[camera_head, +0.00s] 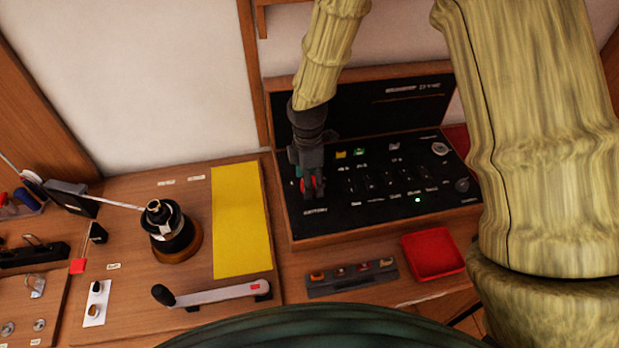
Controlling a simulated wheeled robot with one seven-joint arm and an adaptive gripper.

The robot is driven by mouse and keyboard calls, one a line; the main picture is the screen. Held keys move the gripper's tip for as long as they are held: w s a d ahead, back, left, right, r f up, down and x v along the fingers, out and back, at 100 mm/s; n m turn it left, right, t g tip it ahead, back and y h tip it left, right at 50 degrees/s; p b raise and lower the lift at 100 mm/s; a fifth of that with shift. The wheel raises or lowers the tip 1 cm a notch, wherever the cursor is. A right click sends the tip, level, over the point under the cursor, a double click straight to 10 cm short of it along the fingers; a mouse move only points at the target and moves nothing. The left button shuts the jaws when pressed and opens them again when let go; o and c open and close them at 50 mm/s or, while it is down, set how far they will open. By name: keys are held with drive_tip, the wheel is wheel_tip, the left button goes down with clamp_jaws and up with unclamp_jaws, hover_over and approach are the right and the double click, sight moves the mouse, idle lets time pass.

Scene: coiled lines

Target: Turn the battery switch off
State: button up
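The battery switch (302,185) shows as a small patch of red at the left end of the black switch panel (345,215), above a white label that seems to read "BATTERY". My gripper (314,190) points down over it, and its dark fingers cover most of the switch. The fingertips are at or very near the switch; I cannot tell whether they touch it or grip it. The switch's handle position is hidden.
A green light (417,200) glows on the panel among several small switches. A red tray (433,254) and a strip of coloured pieces (352,277) lie in front. A black winch (169,232), a yellow mat (238,220) and a crank handle (215,295) are at left.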

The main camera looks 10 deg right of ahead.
drive_tip(key=c, duration=1)
drive_tip(key=shift+c, duration=0.2)
drive_tip(key=shift+m, duration=0.5)
drive_tip(key=m, duration=0.4)
drive_tip(key=shift+m, duration=0.4)
drive_tip(key=m, duration=0.5)
drive_tip(key=shift+w+d+m+p, duration=0.1)
drive_tip(key=shift+m+p, duration=0.2)
drive_tip(key=shift+m, duration=0.1)
drive_tip(key=shift+m+y, duration=0.3)
drive_tip(key=o, duration=1)
